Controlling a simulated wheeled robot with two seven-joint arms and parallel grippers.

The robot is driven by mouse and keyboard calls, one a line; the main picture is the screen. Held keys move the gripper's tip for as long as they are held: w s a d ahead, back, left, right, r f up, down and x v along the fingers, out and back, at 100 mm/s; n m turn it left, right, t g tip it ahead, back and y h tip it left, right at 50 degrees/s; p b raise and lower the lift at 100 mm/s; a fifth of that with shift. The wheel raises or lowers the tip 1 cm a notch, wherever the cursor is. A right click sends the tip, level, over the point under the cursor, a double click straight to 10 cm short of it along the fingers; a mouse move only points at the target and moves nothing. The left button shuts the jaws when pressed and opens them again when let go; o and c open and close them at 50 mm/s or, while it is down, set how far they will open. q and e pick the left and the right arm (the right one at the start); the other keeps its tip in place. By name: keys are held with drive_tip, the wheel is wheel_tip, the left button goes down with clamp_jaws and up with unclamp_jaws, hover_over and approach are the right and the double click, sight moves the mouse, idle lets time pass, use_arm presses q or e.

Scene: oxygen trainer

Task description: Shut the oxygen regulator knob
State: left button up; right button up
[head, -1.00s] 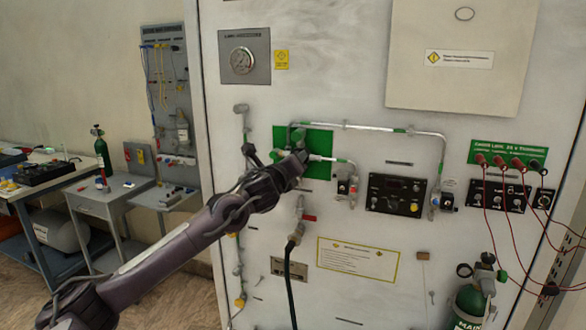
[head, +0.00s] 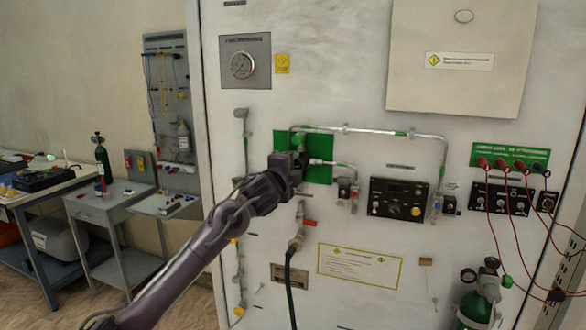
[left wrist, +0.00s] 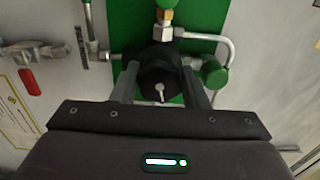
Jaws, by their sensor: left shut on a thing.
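The oxygen regulator knob is a dark, round, ribbed knob (left wrist: 158,85) with a pale pin at its centre, in front of the green panel (left wrist: 127,22) in the left wrist view. My left gripper (left wrist: 160,72) has one finger on each side of it and is shut on it. In the head view my left gripper (head: 288,166) is at the left part of the green panel (head: 318,172) and hides the knob. My right gripper is not in view.
A silver pipe (head: 372,128) runs above the green panel. A red-handled valve (head: 309,223) with a black hose sits below. A black control box (head: 398,198) is to the right, and a green cylinder (head: 474,310) stands at the lower right.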

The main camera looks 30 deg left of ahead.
use_arm(q)
drive_tip(key=n, duration=0.3)
drive_tip(key=shift+d+f+n, duration=0.1)
drive_tip(key=shift+f+n, duration=0.05)
drive_tip(key=shift+n, duration=0.25)
drive_tip(key=n, duration=0.3)
drive_tip(key=shift+n+p, duration=0.3)
drive_tip(key=shift+p, duration=0.1)
drive_tip(key=n+p, duration=0.1)
drive_tip(key=n, duration=0.2)
drive_tip(key=shift+n, duration=0.3)
drive_tip(key=shift+f+n+p, duration=0.1)
drive_tip(key=shift+n+p, duration=0.45)
drive_tip(key=shift+n, duration=1.35)
drive_tip(key=o, duration=1)
drive_tip(key=shift+c, duration=0.2)
drive_tip(key=shift+s, duration=0.1)
